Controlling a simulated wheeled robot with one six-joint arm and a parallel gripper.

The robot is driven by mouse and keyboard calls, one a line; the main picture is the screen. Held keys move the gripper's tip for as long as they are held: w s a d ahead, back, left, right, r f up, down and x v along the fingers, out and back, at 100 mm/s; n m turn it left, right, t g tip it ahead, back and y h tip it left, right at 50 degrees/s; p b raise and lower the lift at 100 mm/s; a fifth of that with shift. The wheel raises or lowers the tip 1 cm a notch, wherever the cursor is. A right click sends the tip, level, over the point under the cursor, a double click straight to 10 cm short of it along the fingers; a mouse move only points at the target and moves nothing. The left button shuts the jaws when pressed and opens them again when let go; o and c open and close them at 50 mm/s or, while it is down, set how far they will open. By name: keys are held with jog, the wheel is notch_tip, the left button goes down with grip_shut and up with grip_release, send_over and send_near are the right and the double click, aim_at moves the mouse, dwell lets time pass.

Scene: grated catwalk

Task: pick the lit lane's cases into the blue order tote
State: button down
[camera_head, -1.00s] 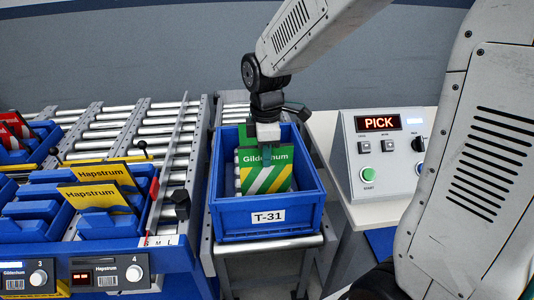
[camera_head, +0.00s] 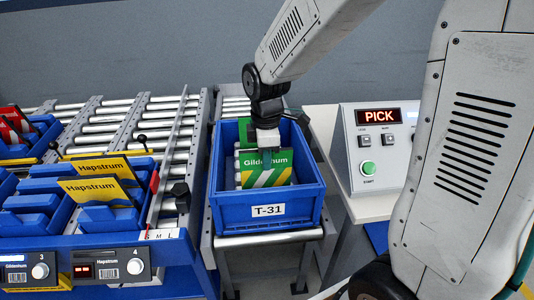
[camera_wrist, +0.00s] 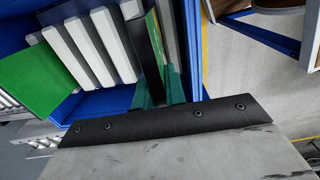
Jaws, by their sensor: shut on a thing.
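The blue order tote (camera_head: 222,198), marked T-31, stands on a roller stand in the middle of the head view. My gripper (camera_head: 270,155) points down into it, shut on a green Gildenhum case (camera_head: 266,177) with yellow and white stripes. The held case is upright inside the tote; whether it touches the bottom is hidden. Another green case (camera_head: 246,132) shows behind it, and it also shows in the wrist view (camera_wrist: 36,78). In the wrist view the gripper's teal fingers (camera_wrist: 158,88) pinch the held case (camera_wrist: 150,45), seen nearly edge-on.
Yellow Hapstrum cases (camera_head: 95,190) stand in blue trays in lane 4, whose red display (camera_head: 82,272) is lit. Red cases (camera_head: 14,122) are at far left. A control box (camera_head: 380,150) with a lit PICK sign stands right of the tote.

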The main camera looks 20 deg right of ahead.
aim_at(266, 173)
jog(key=shift+f, duration=2.6)
jog(key=c, duration=1)
grip_release()
jog(key=shift+o, duration=0.2)
jog(key=shift+r, duration=4)
jog(key=shift+s+m, duration=0.25)
jog(key=shift+m, duration=0.45)
jog(key=s+d+r+m, duration=0.1)
jog(key=s+r+m, duration=0.2)
jog(key=s, duration=0.4)
jog(key=s+d+r+m+t, duration=0.1)
jog(key=s+r+m, duration=0.2)
jog(key=s+m, duration=0.2)
jog(key=s+d+r+m, duration=0.1)
jog(key=s+r+m, duration=0.3)
jog(key=s, duration=0.5)
jog(key=shift+s+m, duration=0.25)
jog(key=shift+m, duration=0.25)
